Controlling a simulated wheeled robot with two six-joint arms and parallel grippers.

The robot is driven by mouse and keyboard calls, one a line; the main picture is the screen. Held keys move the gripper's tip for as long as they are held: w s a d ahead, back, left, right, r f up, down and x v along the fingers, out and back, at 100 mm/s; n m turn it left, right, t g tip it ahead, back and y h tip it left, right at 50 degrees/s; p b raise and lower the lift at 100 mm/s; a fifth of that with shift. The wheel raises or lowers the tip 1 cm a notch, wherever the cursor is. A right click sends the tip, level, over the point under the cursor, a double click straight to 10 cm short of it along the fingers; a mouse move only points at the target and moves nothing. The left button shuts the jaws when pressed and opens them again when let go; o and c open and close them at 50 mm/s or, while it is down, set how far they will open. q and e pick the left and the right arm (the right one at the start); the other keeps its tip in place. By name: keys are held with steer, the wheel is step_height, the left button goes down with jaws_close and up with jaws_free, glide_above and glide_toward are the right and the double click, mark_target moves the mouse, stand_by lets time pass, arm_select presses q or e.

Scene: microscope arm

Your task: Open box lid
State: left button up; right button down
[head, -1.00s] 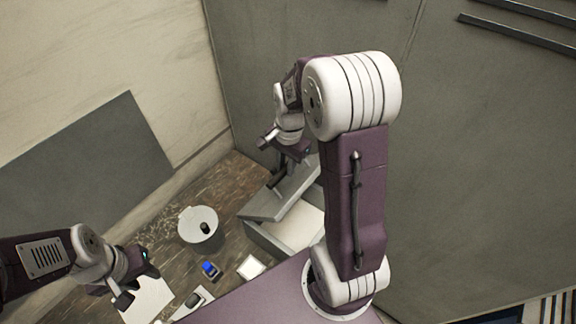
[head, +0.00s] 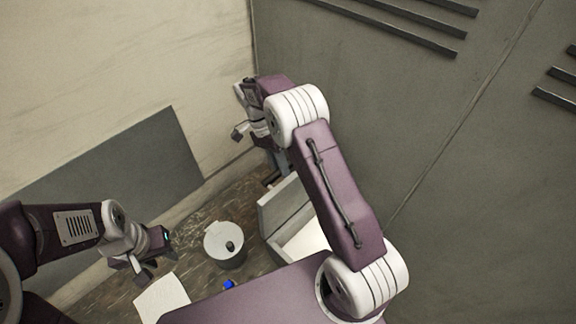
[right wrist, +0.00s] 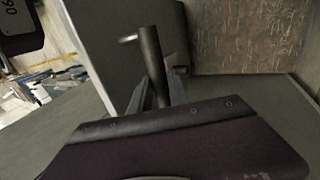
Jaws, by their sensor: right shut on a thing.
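The grey box (head: 272,250) stands on the table at the right, partly behind my right arm. Its lid (head: 284,205) is raised and stands steeply up from the box, and the pale inside (head: 308,240) shows. My right gripper (right wrist: 158,90) is shut on the dark round handle (right wrist: 151,62) of the lid. My left gripper (head: 148,270) is open and empty above the table at the left, away from the box.
A round grey container (head: 224,252) with a dark knob stands left of the box. A small blue object (head: 229,284) and a white sheet (head: 161,298) lie near the front. Walls close in the table's back and right side.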

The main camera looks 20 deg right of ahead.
steer(key=shift+w+f, duration=0.15)
steer(key=shift+f, duration=0.05)
steer(key=c, duration=1.3)
jaws_free()
steer(key=shift+o, duration=0.2)
steer(key=shift+d, duration=0.1)
steer(key=shift+r, duration=0.1)
steer(key=v, duration=0.9)
